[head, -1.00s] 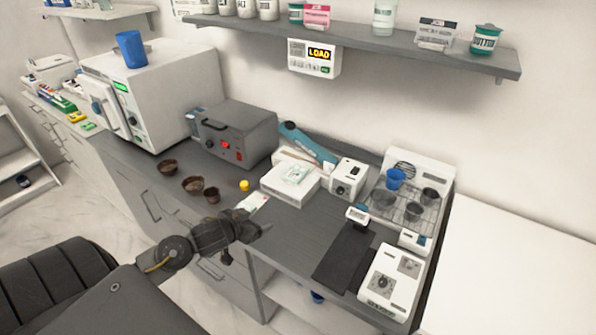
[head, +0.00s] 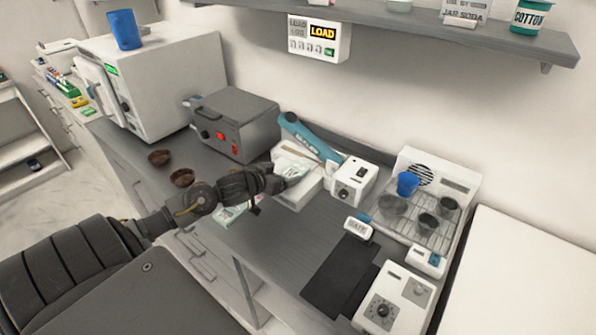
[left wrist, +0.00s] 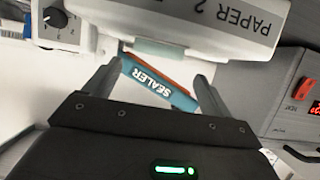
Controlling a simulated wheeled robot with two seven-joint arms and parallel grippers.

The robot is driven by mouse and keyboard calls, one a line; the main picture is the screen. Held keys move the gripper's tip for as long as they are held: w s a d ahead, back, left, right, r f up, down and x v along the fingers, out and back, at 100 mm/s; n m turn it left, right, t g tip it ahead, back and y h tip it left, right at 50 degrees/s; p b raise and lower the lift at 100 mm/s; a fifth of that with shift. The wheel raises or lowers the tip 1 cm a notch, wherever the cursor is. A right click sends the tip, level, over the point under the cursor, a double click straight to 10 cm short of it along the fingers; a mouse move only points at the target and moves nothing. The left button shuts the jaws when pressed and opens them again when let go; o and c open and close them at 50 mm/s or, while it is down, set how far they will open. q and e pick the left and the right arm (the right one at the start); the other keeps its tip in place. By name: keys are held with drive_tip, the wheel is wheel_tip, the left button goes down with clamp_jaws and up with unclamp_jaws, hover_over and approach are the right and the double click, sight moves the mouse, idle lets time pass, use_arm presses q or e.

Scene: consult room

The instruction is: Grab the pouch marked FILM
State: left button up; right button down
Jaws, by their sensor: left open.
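No marking FILM can be read in either view. A pale pouch (head: 230,215) lies on the counter, partly behind my left arm. Other pale pouches (head: 293,163) lie on top of a white box, which is marked PAPER 2 (left wrist: 245,25) in the left wrist view. My left gripper (head: 291,178) is open at the front of this box, close to its top. In the left wrist view the two fingers (left wrist: 155,88) are apart with no pouch seen between them. The teal sealer (left wrist: 158,83) shows beyond them. My right gripper is not in view.
The sealer's teal arm (head: 308,138) rises behind the box, and a white unit with a knob (head: 353,181) stands right of it. A grey device (head: 235,125) and brown bowls (head: 181,177) are to the left. A dark mat (head: 340,275) lies at right front.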

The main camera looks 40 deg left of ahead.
sight(297, 169)
use_arm(q)
drive_tip(key=shift+x, duration=0.85)
drive_tip(key=shift+d, duration=0.1)
drive_tip(key=shift+w, duration=0.2)
drive_tip(key=x, duration=0.2)
drive_tip(key=p+x, duration=0.1)
drive_tip(key=x, duration=0.1)
drive_tip(key=shift+w+d+f+p, duration=0.15)
drive_tip(key=shift+w+d+p, duration=0.1)
drive_tip(key=shift+w+p, duration=0.1)
drive_tip(key=shift+s, duration=0.1)
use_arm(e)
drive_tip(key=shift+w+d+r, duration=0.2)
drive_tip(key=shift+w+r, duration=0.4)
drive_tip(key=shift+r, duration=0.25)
use_arm(q)
drive_tip(key=shift+c, duration=0.8)
drive_tip(key=c, duration=0.8)
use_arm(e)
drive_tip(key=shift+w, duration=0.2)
use_arm(q)
drive_tip(key=shift+r, duration=0.2)
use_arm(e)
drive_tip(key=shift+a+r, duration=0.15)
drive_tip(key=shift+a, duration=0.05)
